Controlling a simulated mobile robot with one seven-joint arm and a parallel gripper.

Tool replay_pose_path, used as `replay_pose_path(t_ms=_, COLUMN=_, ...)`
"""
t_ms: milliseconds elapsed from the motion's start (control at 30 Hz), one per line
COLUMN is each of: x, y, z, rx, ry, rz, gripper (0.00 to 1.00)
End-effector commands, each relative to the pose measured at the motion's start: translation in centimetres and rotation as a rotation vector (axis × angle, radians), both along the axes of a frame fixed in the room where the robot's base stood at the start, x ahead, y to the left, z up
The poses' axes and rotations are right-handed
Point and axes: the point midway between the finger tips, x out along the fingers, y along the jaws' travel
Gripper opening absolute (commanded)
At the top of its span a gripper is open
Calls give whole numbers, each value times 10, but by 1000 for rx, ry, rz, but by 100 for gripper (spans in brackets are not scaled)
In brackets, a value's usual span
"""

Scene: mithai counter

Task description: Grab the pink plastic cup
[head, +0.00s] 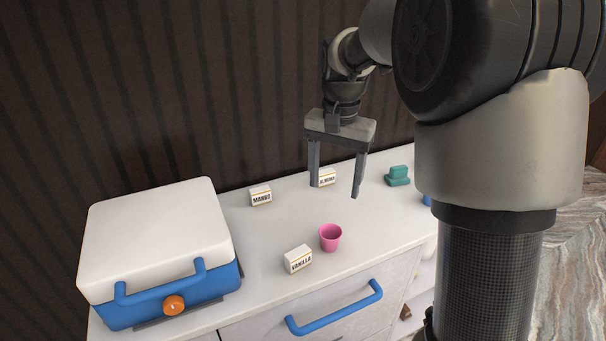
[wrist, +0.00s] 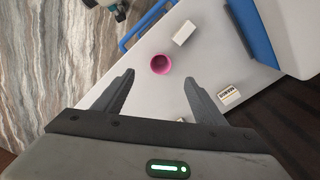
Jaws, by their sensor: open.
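The pink plastic cup (head: 330,238) stands upright on the white counter, just right of the box marked VANILLA. It also shows in the wrist view (wrist: 161,65), beyond the fingertips and roughly between their lines. My gripper (head: 335,190) is open and empty, pointing down above the back part of the counter. It is apart from the cup, higher and farther back. In the wrist view, both fingers (wrist: 160,82) are spread with nothing between them.
Small boxes marked VANILLA (head: 298,259), MANGO (head: 261,196) and a partly hidden one (head: 326,178) stand on the counter (head: 220,326). A blue and white cooler (head: 160,245) fills the left. A teal object (head: 398,176) sits at right. A blue handle (head: 335,310) fronts a drawer.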

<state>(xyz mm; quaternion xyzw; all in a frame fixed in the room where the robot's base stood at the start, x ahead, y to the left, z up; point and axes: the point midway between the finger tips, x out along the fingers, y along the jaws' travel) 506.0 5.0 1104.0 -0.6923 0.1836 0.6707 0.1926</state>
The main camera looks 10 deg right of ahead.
Motion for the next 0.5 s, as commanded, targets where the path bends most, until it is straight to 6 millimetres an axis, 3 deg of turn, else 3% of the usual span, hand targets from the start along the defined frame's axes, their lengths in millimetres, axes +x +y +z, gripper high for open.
replay_pose_path(t_ms=33, x=8, y=0, z=-15, rx=-1, ry=16, rz=-16, gripper=64)
replay_pose_path(t_ms=133, x=15, y=1, z=-27, rx=-3, ry=33, rz=-37, gripper=64)
replay_pose_path(t_ms=267, x=16, y=0, z=-46, rx=-3, ry=40, rz=-43, gripper=64)
replay_pose_path(t_ms=500, x=15, y=0, z=-98, rx=-3, ry=40, rz=-42, gripper=64)
